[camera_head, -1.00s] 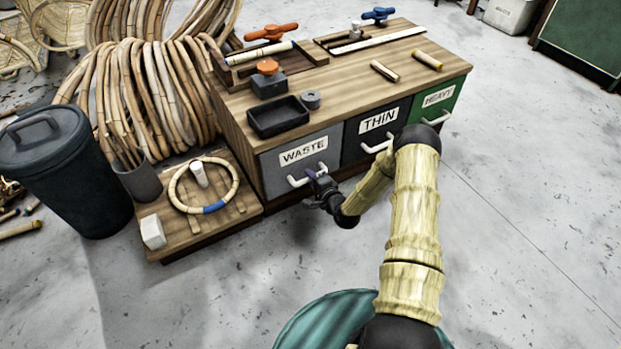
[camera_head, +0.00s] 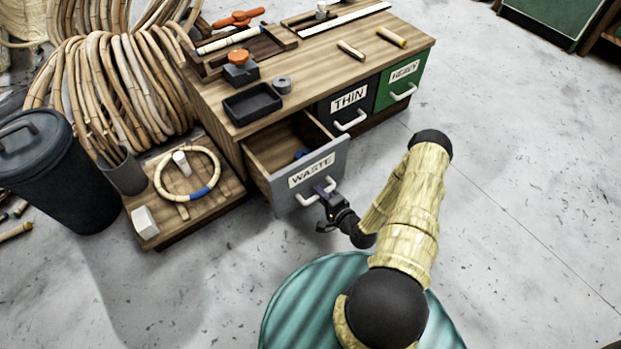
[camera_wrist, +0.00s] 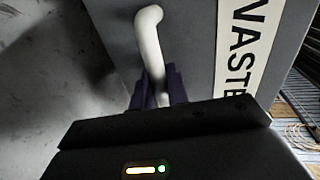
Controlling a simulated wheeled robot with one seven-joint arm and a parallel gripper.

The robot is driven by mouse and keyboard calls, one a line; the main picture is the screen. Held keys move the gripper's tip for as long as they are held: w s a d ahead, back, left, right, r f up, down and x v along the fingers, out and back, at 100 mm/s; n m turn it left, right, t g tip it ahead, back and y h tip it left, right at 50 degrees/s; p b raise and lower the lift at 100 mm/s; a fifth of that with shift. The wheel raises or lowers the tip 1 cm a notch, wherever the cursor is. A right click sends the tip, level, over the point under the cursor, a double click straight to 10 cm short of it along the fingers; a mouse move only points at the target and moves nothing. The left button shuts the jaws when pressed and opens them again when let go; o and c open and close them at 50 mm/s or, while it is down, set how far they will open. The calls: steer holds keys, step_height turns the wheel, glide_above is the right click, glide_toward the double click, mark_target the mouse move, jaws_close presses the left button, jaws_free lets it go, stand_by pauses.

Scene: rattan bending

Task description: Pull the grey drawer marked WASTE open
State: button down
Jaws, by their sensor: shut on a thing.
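The grey drawer marked WASTE (camera_head: 290,197) stands pulled out from the left end of the wooden bench, and its wooden inside shows. A small blue thing (camera_head: 301,154) lies inside it. My gripper (camera_head: 325,192) is shut on the drawer's white bar handle (camera_head: 311,196). In the wrist view the dark purple fingers (camera_wrist: 160,88) are closed around the handle (camera_wrist: 150,40), beside the WASTE label (camera_wrist: 243,45). The lower part of the handle is hidden behind the gripper body.
The black THIN drawer (camera_head: 338,116) and green HEAVY drawer (camera_head: 398,88) are shut to the right. A low wooden platform (camera_head: 200,215) with a rattan ring (camera_head: 160,188) stands left of the open drawer. Bare floor (camera_head: 520,180) lies to the right.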

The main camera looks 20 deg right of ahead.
steer(key=shift+s+d, duration=0.15)
steer(key=shift+s, duration=0.85)
steer(key=c, duration=1.4)
jaws_free()
steer(key=shift+d, duration=0.1)
steer(key=p+v, duration=0.6)
steer(key=v, duration=1.1)
steer(key=shift+p, duration=0.35)
steer(key=shift+d, duration=0.15)
